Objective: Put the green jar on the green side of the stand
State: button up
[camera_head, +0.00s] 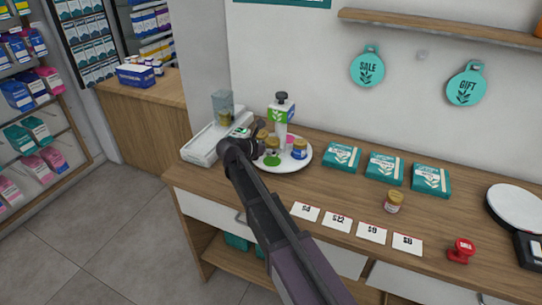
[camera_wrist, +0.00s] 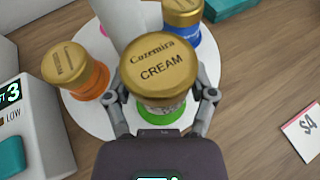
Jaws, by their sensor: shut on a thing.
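My gripper (camera_wrist: 160,112) is shut on a gold-lidded cream jar (camera_wrist: 160,68), one finger on each side. In the head view my gripper (camera_head: 257,141) is at the stand's left front, partly hidden by my arm. I cannot tell whether the jar touches the stand. A blue jar (camera_wrist: 182,24) and an orange jar (camera_wrist: 77,72) stand on it too.
A white post with a sign (camera_head: 281,114) rises from the stand. A white device (camera_head: 214,137) is close on the left.

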aim_at(272, 155)
jog(key=shift+w, duration=0.1)
dwell(0.3)
jog(key=shift+f+b, duration=1.8)
jog(key=shift+f, duration=0.15)
jog(key=o, duration=1.1)
